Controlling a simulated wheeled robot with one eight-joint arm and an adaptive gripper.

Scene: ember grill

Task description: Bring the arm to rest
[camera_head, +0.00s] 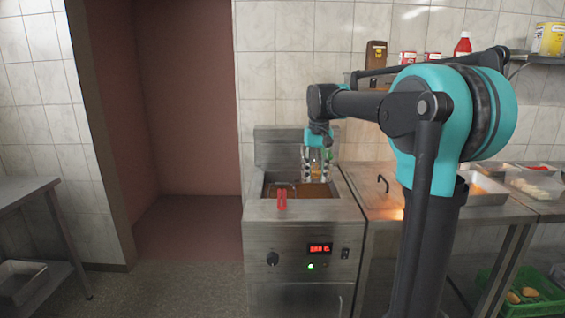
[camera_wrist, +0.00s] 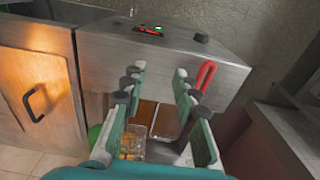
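My arm reaches forward from the right side of the head view, its teal and black links bent over the fryer (camera_head: 305,222). My gripper (camera_head: 316,168) points down over the fryer's basin. In the wrist view my gripper (camera_wrist: 160,82) shows its two fingers wide apart, with nothing between the tips. Below the fingers are the brown oil (camera_wrist: 167,120) and a wire basket (camera_wrist: 132,143) with golden pieces in it. A red handle (camera_head: 282,198) stands at the fryer's front edge; it also shows in the wrist view (camera_wrist: 205,75). My arm hides part of the counter.
A steel counter with a black handle (camera_head: 383,184) adjoins the fryer on the right. Metal trays (camera_head: 484,192) stand farther right, below a shelf with a yellow can (camera_head: 548,39). A green crate (camera_head: 520,296) sits low at right. A steel table (camera_head: 28,190) stands at left; the floor between is clear.

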